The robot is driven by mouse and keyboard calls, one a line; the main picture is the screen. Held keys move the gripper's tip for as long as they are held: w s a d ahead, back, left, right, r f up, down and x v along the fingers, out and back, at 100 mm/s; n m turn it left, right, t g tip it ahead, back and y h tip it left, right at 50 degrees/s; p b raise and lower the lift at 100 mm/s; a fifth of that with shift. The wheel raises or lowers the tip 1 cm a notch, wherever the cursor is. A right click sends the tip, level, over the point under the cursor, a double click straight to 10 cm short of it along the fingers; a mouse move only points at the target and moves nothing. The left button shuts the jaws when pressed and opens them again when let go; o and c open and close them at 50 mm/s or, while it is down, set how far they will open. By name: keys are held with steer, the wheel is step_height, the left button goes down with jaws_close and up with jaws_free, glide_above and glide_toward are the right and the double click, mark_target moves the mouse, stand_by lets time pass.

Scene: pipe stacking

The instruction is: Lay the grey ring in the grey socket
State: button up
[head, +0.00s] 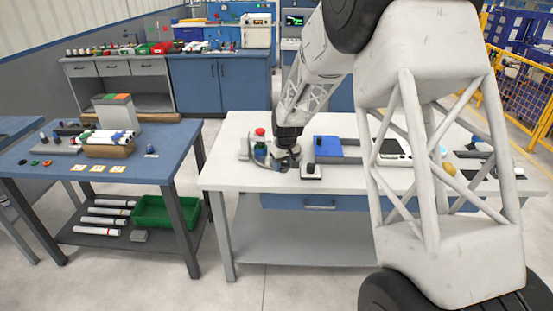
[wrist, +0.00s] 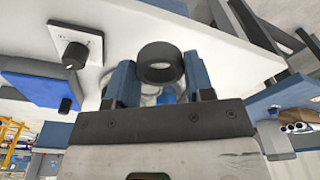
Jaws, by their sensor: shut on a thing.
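The grey ring (wrist: 160,62) is dark and round, and shows its open hole in the wrist view. My gripper (wrist: 160,75) is shut on it, with one blue finger on each side. In the head view my gripper (head: 286,152) is low over the left part of the white table (head: 235,165), where the ring is too small to make out surely. I cannot clearly pick out the grey socket; something pale and round with a blue part shows partly behind the ring in the wrist view, largely hidden by the gripper.
A red-topped device (head: 260,133) stands just left of my gripper. A black knob on a white plate (head: 311,171) and a blue block (head: 328,147) lie to its right. A blue table (head: 55,165) with tubes and small rings stands apart at left. The white table's front left is clear.

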steer(key=shift+w+d+r, duration=0.1)
steer(key=shift+d+r, duration=0.2)
steer(key=shift+r, duration=0.2)
steer(key=shift+w, duration=0.15)
steer(key=shift+w+a+f, duration=0.25)
steer(key=shift+w+a, duration=0.35)
steer(key=shift+w, duration=1.95)
steer(key=shift+w+a+f, duration=0.25)
steer(key=shift+w+a, duration=0.35)
steer(key=shift+w, duration=2)
steer(key=shift+w+a+f, duration=0.25)
steer(key=shift+w+a, duration=0.35)
steer(key=shift+w, duration=1.95)
steer(key=shift+f, duration=1.75)
steer(key=shift+f, duration=0.6)
steer(key=o, duration=1)
steer(key=shift+c, duration=0.2)
